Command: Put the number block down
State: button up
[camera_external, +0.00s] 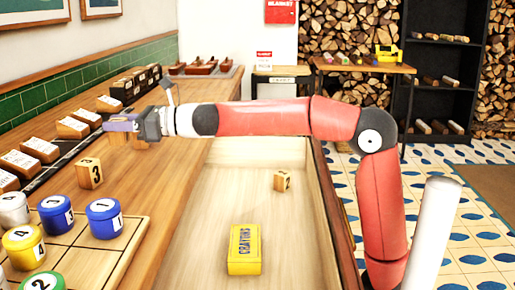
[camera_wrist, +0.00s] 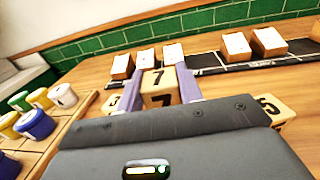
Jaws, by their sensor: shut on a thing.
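My gripper (camera_external: 121,127) is shut on a wooden number block (camera_wrist: 158,94) marked 7. In the wrist view the block sits between the two purple fingers, its top and front face showing. In the external view the gripper is over the wooden counter, and the near finger hides most of the block. I cannot tell whether the block touches the counter. A block marked 3 (camera_external: 89,173) stands on the counter nearer the camera; a block also shows left of the fingers in the wrist view (camera_wrist: 112,102). Another block (camera_wrist: 274,108) shows at right, partly hidden by my gripper.
Paint-pot-like numbered cylinders (camera_external: 104,218) stand on a wooden grid board (camera_external: 118,245) at the near left. Card-topped wooden blocks (camera_external: 73,128) line the wall side. A sunken tray (camera_external: 205,235) at right holds a yellow crayon box (camera_external: 244,248) and another number block (camera_external: 283,180).

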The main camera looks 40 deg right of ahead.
aim_at(122, 145)
jog(key=shift+f, duration=2.75)
jog(key=shift+f, duration=0.2)
jog(key=o, duration=1)
jog(key=shift+r, duration=0.1)
jog(key=b+v, duration=0.1)
jog(key=v, duration=1)
jog(key=shift+s+a+r+b, duration=0.1)
jog(key=shift+s+b, duration=0.25)
jog(key=shift+o, duration=0.4)
jog(key=shift+s+d, duration=0.2)
jog(key=shift+d, duration=0.1)
